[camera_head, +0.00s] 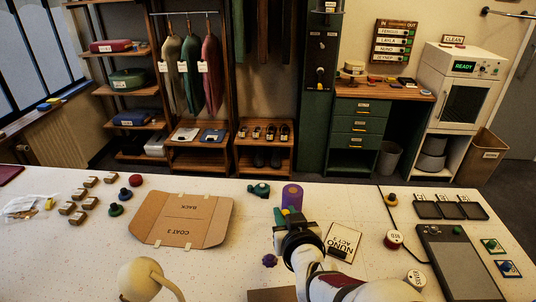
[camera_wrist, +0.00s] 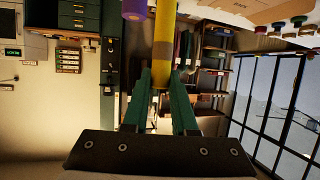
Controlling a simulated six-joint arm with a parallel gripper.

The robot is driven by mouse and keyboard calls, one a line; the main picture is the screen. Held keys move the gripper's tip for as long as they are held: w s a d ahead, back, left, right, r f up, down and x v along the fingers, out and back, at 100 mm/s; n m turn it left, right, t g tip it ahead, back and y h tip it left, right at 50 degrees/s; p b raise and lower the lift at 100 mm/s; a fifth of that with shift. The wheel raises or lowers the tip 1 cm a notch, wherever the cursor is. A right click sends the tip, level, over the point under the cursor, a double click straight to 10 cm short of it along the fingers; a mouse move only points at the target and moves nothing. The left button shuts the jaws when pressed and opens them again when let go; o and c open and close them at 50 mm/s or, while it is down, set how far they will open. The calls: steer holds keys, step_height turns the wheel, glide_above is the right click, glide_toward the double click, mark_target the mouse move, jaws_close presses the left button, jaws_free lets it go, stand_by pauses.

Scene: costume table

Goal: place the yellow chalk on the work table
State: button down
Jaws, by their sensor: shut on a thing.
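My gripper (camera_head: 284,217) is over the white speckled work table (camera_head: 80,255), right of the middle in the head view. In the wrist view, its green fingers (camera_wrist: 161,95) are shut on the yellow chalk (camera_wrist: 163,40), a long yellow stick running up from between them. In the head view the chalk is mostly hidden by the gripper. A purple cylinder (camera_head: 292,193) stands on the table just behind the gripper; it also shows at the top of the wrist view (camera_wrist: 134,9).
A flat cardboard piece (camera_head: 185,218) lies left of the gripper. A white card (camera_head: 344,241) lies to its right. Black trays (camera_head: 451,207) and a grey panel (camera_head: 455,262) are further right. Several small brown boxes (camera_head: 78,217) are at left.

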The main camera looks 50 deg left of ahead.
steer(key=s+a+f, duration=0.4)
steer(key=a+f, duration=0.1)
steer(key=f, duration=0.3)
steer(key=s+a+f, duration=0.4)
steer(key=a+f, duration=0.1)
steer(key=f, duration=0.3)
steer(key=shift+s+f, duration=0.2)
steer(key=shift+s, duration=0.15)
steer(key=shift+f, duration=0.15)
steer(key=c, duration=0.7)
jaws_free()
